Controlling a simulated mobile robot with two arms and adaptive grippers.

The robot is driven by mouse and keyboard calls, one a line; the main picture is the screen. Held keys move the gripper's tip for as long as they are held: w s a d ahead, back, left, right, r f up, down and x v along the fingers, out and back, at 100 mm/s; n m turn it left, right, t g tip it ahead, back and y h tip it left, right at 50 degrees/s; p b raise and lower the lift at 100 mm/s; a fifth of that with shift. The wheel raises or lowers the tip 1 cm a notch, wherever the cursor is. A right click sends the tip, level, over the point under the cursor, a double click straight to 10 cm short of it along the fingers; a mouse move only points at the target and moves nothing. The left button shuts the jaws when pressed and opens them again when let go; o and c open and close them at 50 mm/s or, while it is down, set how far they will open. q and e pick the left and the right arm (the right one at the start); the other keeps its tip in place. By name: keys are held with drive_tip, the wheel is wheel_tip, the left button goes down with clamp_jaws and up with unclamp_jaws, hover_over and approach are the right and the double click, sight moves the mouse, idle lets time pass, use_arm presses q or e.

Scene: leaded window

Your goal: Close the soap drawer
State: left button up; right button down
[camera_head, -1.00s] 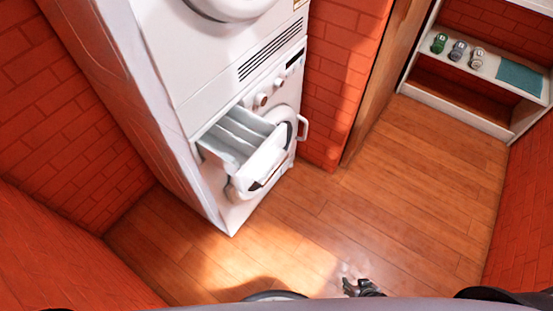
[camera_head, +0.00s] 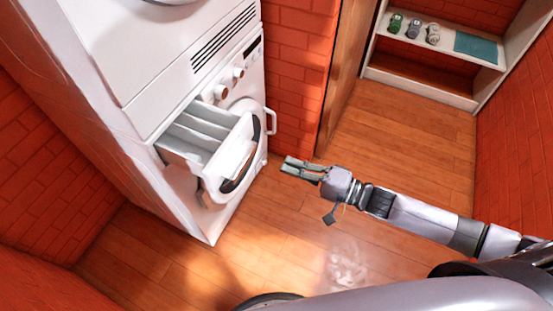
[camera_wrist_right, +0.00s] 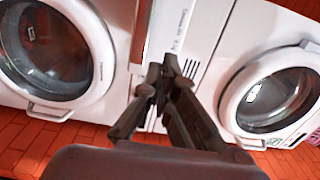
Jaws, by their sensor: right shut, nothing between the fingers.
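The soap drawer (camera_head: 205,146) is pulled out of the lower white washing machine (camera_head: 239,112) in the head view. Its inside compartments show from above, and its front panel (camera_head: 232,158) stands out before the round door. My right gripper (camera_head: 287,165) is shut and empty, to the right of the drawer front and apart from it, over the floor. In the right wrist view my right gripper (camera_wrist_right: 165,70) is also shut, with white machine fronts beyond it. The drawer cannot be made out in that view. My left gripper is not in view.
A second white machine (camera_head: 150,60) is stacked above. A brick wall (camera_head: 296,75) stands right of the machines. A shelf (camera_head: 440,45) with small items is at the back right. Wooden floor (camera_head: 395,135) is clear between them.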

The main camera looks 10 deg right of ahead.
sight(238, 146)
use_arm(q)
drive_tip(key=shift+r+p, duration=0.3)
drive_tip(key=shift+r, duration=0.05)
use_arm(e)
drive_tip(key=x, duration=1.2)
drive_tip(key=shift+w+a, duration=0.25)
drive_tip(key=shift+w, duration=0.05)
